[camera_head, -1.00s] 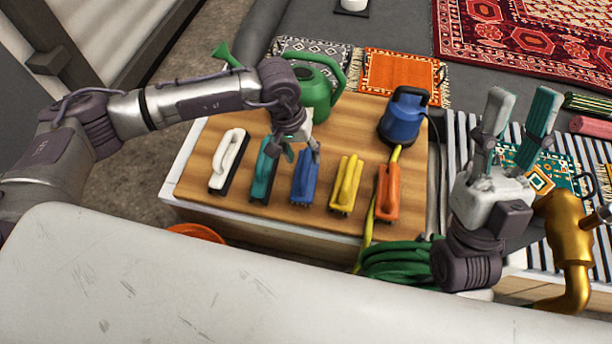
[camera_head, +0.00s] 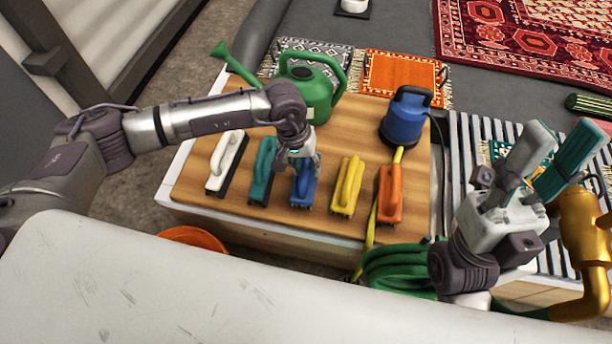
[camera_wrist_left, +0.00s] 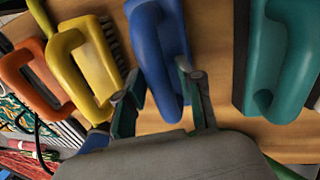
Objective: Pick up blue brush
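The blue brush (camera_head: 302,192) stands on the wooden table top, between a teal brush (camera_head: 262,172) and a yellow brush (camera_head: 346,187). My left gripper (camera_head: 303,170) is right above the blue brush and hides part of it. In the left wrist view the blue brush (camera_wrist_left: 158,45) lies ahead of the left gripper (camera_wrist_left: 160,88), whose fingers are apart with the near end of its handle between them. I cannot tell whether they touch it. My right gripper (camera_head: 556,152) is raised at the right, fingers apart and empty.
A white brush (camera_head: 228,160) and an orange brush (camera_head: 390,195) stand in the same row. A green watering can (camera_head: 310,92) and a blue pump (camera_head: 405,118) stand behind. A yellow cord runs down between the yellow and orange brushes. A green hose (camera_head: 395,270) lies in front.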

